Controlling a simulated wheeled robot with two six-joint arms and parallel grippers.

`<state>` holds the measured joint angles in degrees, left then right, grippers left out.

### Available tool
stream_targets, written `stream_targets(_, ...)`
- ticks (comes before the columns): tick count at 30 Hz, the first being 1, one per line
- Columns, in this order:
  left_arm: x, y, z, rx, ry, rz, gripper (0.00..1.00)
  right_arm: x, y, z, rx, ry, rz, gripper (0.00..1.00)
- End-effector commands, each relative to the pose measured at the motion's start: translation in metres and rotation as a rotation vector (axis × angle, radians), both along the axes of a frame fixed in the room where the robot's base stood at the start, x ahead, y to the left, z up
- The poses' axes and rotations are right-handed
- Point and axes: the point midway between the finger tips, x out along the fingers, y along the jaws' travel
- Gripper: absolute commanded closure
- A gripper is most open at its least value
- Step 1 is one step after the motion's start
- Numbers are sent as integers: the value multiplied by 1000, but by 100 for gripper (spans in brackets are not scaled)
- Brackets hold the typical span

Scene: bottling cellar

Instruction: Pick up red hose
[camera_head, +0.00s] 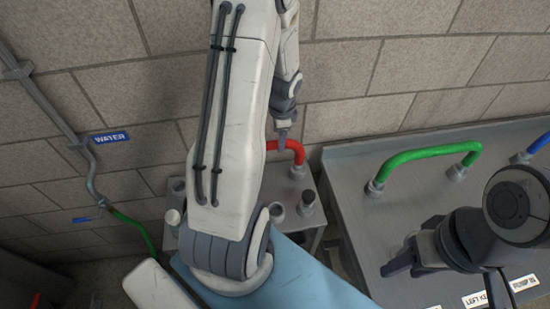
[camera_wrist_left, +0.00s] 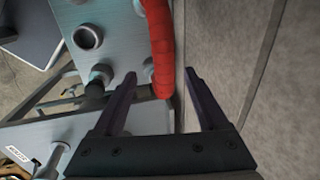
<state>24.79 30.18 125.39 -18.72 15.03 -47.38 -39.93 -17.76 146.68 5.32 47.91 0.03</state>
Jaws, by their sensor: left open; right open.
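The red hose (camera_head: 290,147) is a thick bent tube on the metal stand by the wall, partly hidden behind my left arm. In the left wrist view the red hose (camera_wrist_left: 160,45) runs down from the top edge to a spot between the finger tips. My left gripper (camera_wrist_left: 160,76) is open, with one finger on each side of the hose's line. I cannot tell whether they touch it. In the head view my left gripper (camera_head: 283,136) is small and just above the hose. My right gripper (camera_head: 442,283) is open and empty over the grey bench.
A green hose (camera_head: 430,152) arches over the grey bench (camera_head: 355,160) at right, with a blue hose (camera_head: 540,143) beyond it. Bare pipe stubs (camera_head: 307,199) stand on the stand's top. The block wall (camera_head: 410,80) is close behind. A WATER label (camera_head: 110,137) is on the wall.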

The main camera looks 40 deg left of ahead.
Motion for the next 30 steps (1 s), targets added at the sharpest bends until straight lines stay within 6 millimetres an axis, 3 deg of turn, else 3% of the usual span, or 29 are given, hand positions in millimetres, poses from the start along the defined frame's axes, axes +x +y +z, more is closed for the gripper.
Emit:
stream_targets(8,2,8,-24,-2,1,3,24,0,0,0,0,0,0,50)
stream_targets(15,6,18,-58,-2,0,1,24,0,0,-8,0,0,0,50)
stream_targets(24,8,19,-61,-1,-2,2,24,0,0,-8,0,0,1,50)
stream_targets(26,8,19,-61,0,-2,2,44,0,0,-8,0,0,1,50)
stream_targets(30,8,19,-61,0,-2,2,97,0,0,-8,0,0,1,50)
